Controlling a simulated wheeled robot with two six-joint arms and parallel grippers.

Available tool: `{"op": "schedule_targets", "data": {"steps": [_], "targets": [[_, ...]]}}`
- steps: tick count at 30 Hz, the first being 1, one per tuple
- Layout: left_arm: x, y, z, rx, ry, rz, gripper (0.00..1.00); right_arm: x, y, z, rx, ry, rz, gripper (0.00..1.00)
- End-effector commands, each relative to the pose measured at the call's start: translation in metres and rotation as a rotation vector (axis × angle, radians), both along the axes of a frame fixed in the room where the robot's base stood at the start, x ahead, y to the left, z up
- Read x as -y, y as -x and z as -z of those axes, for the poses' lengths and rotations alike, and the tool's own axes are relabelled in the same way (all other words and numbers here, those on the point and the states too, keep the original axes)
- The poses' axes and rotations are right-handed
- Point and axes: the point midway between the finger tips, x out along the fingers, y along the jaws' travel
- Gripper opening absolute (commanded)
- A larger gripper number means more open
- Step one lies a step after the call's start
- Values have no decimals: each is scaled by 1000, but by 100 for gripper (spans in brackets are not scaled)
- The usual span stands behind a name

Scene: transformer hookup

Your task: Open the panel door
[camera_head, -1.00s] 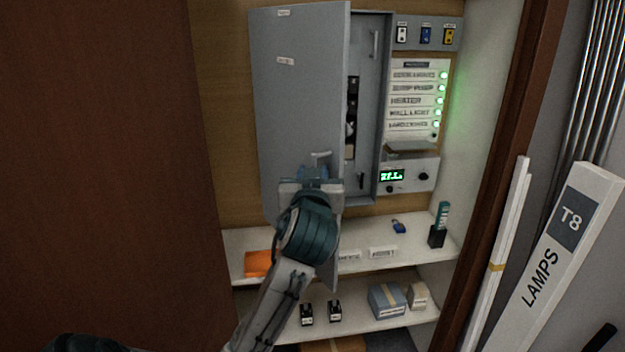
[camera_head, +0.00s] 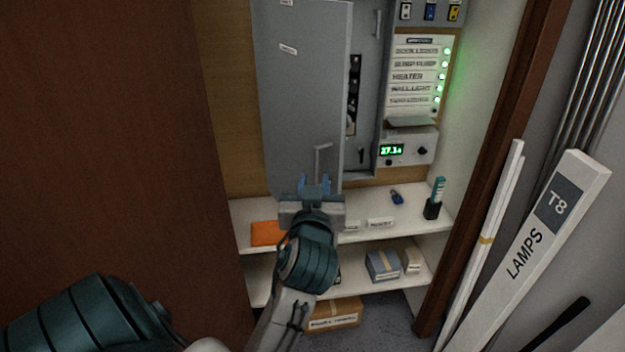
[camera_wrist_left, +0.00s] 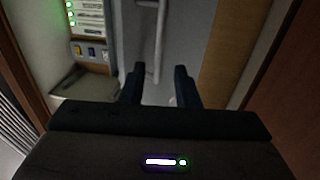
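The grey panel door (camera_head: 305,90) stands partly open, swung out to the left of its cabinet (camera_head: 369,60). Dark parts show inside through the gap. The door's lever handle (camera_head: 322,160) is near its lower right edge. My left gripper (camera_head: 315,186) is just below the handle in the head view, its blue fingers apart and empty. In the left wrist view the fingers (camera_wrist_left: 160,88) are spread, and the handle (camera_wrist_left: 158,40) shows beyond them, roughly in line with the gap. I cannot tell whether they touch it. My right gripper is not in view.
A labelled switch panel (camera_head: 416,75) with green lights and a display box (camera_head: 408,150) stand right of the cabinet. A shelf (camera_head: 400,220) below holds an orange item (camera_head: 265,233) and small objects. A LAMPS box (camera_head: 545,235) leans at right. A brown door (camera_head: 100,130) fills the left.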

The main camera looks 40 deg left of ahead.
Motion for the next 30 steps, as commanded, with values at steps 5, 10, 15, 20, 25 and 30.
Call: {"op": "schedule_targets", "data": {"steps": [5, 10, 15, 20, 25, 30], "targets": [[12, 16, -4, -5, 4, -3, 28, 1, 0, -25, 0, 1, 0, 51], [19, 25, -3, -1, 2, -2, 28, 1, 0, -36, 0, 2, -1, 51], [22, 29, -1, -1, -1, -3, 28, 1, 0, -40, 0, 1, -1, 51], [22, 29, 0, 0, -1, -2, 28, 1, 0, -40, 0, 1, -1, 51], [22, 29, 0, -1, -3, -3, 19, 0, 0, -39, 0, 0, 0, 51], [17, 5, 29, -108, -69, -46, 0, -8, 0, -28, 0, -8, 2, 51]]}}
